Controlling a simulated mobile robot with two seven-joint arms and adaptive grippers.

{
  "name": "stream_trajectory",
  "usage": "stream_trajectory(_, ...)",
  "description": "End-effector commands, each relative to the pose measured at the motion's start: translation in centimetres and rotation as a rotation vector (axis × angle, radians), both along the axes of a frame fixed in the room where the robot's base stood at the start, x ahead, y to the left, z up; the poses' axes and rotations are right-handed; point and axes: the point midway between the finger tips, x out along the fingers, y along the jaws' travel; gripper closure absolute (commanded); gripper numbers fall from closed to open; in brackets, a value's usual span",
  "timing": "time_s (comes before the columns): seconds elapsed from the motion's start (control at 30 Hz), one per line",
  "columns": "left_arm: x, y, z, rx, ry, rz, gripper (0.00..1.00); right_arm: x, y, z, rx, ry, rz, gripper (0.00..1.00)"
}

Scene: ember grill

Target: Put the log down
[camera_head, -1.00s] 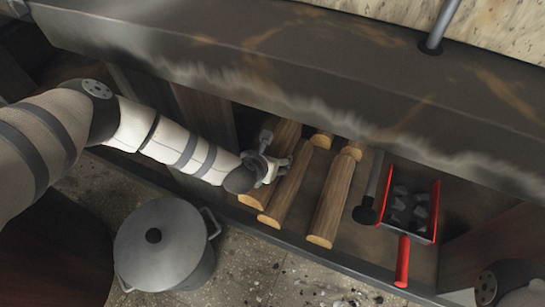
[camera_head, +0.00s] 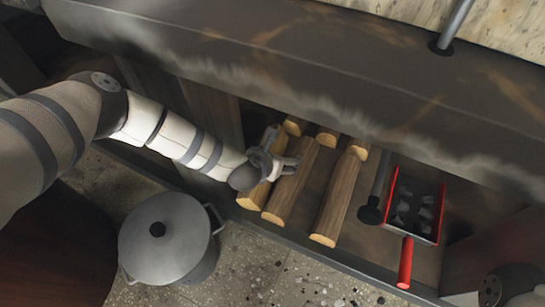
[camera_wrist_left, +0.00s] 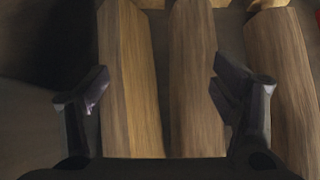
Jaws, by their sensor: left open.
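Several pale-brown split logs lie side by side on the shelf under the dark counter. In the head view, the front ones are a left log (camera_head: 252,197), a middle log (camera_head: 289,185) and a right log (camera_head: 336,200). My left gripper (camera_head: 284,167) is over the left and middle logs and partly hides them. In the left wrist view its fingers (camera_wrist_left: 160,92) are wide apart. The left log (camera_wrist_left: 133,80) and middle log (camera_wrist_left: 196,80) show between them, and the right log (camera_wrist_left: 281,80) lies to the right. The gripper holds nothing. My right gripper is not seen.
A red-sided shovel (camera_head: 405,255) with dark lumps and a dark-handled tool (camera_head: 373,195) lie right of the logs. A lidded grey pot (camera_head: 170,255) stands on the floor in front. The counter (camera_head: 300,70) overhangs the shelf.

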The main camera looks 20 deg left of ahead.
Motion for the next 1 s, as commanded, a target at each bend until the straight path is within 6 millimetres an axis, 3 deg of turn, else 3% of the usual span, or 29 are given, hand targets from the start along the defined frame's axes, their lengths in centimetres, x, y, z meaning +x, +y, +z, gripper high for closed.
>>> stream_trajectory(0.03, -0.5, 0.0, 1.8, -0.002, -0.006, -0.001, 0.19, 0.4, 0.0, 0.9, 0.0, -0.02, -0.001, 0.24)
stream_trajectory(0.2, -4.0, 0.1, 5.5, -0.003, -0.007, 0.0, 0.19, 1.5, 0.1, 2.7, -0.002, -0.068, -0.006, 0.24)
stream_trajectory(0.4, -7.3, 0.2, 8.3, -0.002, -0.005, -0.001, 0.19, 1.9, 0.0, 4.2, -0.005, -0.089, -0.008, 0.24)
stream_trajectory(0.6, -8.4, 0.2, 9.0, -0.001, -0.004, -0.001, 0.19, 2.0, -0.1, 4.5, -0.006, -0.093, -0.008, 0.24)
stream_trajectory(1.0, -8.6, 0.2, 8.7, 0.004, 0.001, -0.008, 0.19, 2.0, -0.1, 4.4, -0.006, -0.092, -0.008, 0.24)
